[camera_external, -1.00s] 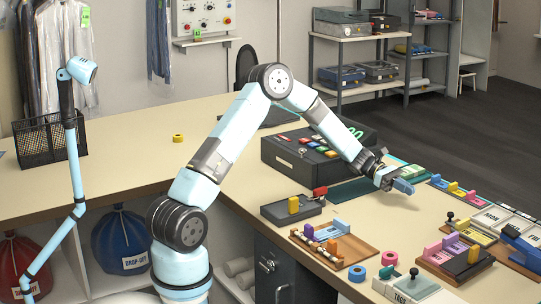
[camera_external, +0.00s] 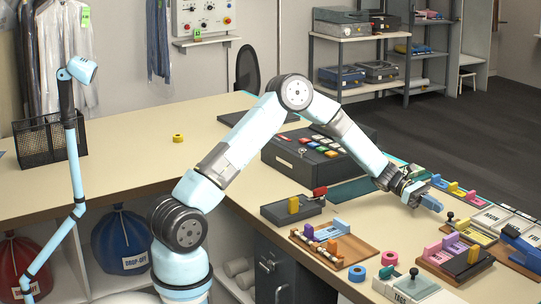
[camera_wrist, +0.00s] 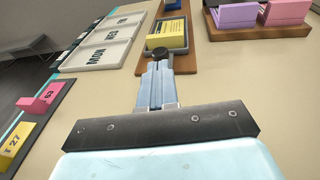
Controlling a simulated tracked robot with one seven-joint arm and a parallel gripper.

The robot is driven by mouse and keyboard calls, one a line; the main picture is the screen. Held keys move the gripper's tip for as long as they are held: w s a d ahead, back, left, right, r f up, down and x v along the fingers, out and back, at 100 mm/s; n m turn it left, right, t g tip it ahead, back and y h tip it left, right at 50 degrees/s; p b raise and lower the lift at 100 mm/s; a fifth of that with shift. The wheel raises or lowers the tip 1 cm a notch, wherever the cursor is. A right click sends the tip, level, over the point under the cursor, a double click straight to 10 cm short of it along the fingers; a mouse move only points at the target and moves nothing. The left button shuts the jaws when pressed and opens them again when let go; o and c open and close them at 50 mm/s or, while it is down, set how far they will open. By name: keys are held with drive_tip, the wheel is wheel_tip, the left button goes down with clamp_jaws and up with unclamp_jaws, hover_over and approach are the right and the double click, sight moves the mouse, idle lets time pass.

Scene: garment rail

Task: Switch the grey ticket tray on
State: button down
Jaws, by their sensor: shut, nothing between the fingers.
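My gripper (camera_external: 434,203) is shut and empty, held over the right part of the counter; its blue fingers (camera_wrist: 156,85) also show in the wrist view. They point at a black knob (camera_wrist: 160,53) on a wooden board (camera_wrist: 187,60) with a yellow label plate (camera_wrist: 167,36). The knob also shows in the external view (camera_external: 450,217). I cannot tell whether the fingertips touch it. A dark grey tray (camera_external: 279,213) with a yellow block (camera_external: 293,205) and a red piece (camera_external: 320,191) stands left of my gripper. I cannot be sure that it is the grey ticket tray.
A dark strip with pink (camera_wrist: 45,98) and yellow tickets lies at the left of the wrist view, below light labelled trays (camera_wrist: 97,45). A wooden tray (camera_external: 340,253) with coloured blocks and a TAGS box (camera_external: 408,287) stand near the front. A button box (camera_external: 280,160) stands behind.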

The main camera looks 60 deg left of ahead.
drive_tip(key=shift+x, duration=1.15)
drive_tip(key=x, duration=0.4)
drive_tip(key=s+r+x, duration=0.1)
drive_tip(key=x, duration=0.2)
drive_tip(key=shift+s+d+r, duration=0.1)
drive_tip(key=shift+d+r, duration=0.05)
drive_tip(key=shift+d, duration=0.1)
drive_tip(key=shift+d+r, duration=0.1)
drive_tip(key=shift+d, duration=0.1)
drive_tip(key=shift+a, duration=0.5)
drive_tip(key=v, duration=1.3)
drive_tip(key=shift+a, duration=0.35)
